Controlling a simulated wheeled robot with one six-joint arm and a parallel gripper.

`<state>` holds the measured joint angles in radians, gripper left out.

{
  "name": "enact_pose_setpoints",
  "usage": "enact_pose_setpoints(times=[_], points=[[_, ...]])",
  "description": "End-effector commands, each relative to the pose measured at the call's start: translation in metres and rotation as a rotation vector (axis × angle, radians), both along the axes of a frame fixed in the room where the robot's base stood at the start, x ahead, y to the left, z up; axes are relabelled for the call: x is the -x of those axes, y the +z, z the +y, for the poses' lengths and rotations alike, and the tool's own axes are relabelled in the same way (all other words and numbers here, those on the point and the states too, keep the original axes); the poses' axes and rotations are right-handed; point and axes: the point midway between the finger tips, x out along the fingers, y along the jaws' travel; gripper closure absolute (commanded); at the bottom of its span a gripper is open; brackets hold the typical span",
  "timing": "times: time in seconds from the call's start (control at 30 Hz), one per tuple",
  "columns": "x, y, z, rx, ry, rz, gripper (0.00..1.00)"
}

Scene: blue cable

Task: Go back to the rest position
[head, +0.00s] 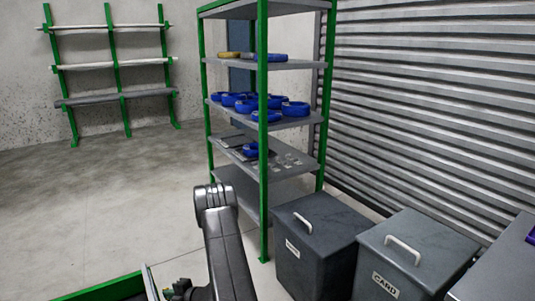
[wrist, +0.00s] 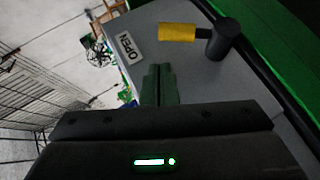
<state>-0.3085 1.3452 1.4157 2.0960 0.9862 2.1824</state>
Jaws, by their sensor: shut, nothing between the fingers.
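My gripper (wrist: 158,72) shows in the wrist view with its two dark green fingers together and nothing between them. In the head view my dark arm rises at the bottom middle, in front of the shelf unit, and my gripper is not clearly seen there. Several blue cable coils (head: 294,109) lie on the middle shelf of the green-posted rack (head: 264,185). Another blue coil (head: 251,150) lies on the shelf below, which looks tilted.
Two grey lidded bins (head: 322,222) and (head: 415,243) stand right of my arm. The floor at left is clear.

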Motion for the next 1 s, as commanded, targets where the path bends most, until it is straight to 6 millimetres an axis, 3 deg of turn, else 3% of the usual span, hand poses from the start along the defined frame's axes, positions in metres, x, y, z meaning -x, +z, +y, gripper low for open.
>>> enact_pose_setpoints(times=[1.0], points=[[0.048, -0.043, -0.031, -0.317, -0.001, -0.518, 1.0]])
